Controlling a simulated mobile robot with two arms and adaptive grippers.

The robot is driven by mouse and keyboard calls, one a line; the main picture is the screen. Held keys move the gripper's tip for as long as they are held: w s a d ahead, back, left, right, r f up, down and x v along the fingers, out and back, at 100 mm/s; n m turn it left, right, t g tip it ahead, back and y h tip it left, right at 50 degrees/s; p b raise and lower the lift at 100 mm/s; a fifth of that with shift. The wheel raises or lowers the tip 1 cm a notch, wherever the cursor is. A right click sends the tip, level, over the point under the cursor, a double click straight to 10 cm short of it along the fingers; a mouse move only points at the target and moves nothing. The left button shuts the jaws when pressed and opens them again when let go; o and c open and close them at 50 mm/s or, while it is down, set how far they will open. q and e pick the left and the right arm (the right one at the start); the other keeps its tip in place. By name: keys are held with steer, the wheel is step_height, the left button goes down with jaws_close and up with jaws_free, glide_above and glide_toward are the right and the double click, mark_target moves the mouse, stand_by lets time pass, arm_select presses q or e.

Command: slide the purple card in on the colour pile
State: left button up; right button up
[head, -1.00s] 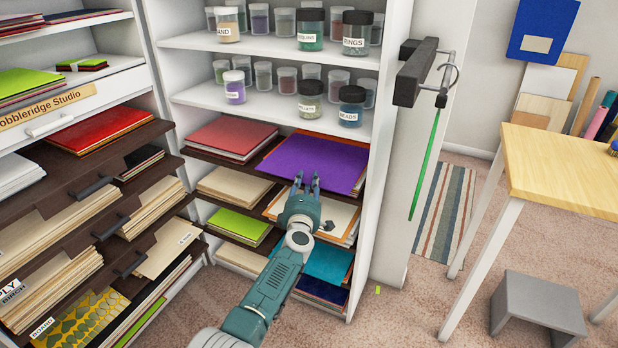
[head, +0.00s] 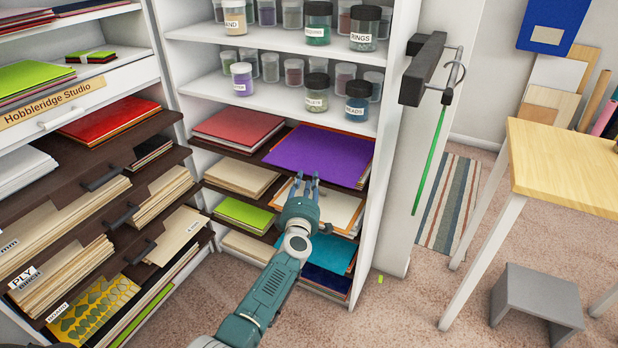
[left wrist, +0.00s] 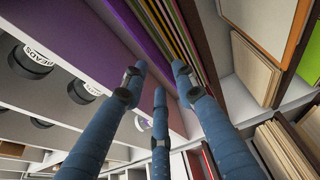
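The purple card (head: 318,153) lies flat on top of the colour pile on the upper right shelf of the white rack, under the jars. An orange sheet edge (head: 277,148) shows at the pile's left. In the left wrist view the purple card (left wrist: 133,28) sits beside the pile's many-coloured edges (left wrist: 177,36). My left gripper (head: 307,180) is in front of and just below the card's front edge. Its blue fingers (left wrist: 157,80) are spread, with nothing between them; touching cannot be told. My right gripper is not in view.
Red sheets (head: 238,133) lie left of the pile. A white and orange pile (head: 337,207) is on the shelf below. Jars (head: 357,100) stand above. The rack's side panel (head: 383,170) bounds the pile on the right. A wooden table (head: 565,160) stands farther right.

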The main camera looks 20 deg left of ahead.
arm_select(q)
steer(key=shift+s+a+p, duration=0.1)
steer(key=shift+s+p, duration=0.65)
steer(key=shift+s, duration=0.6)
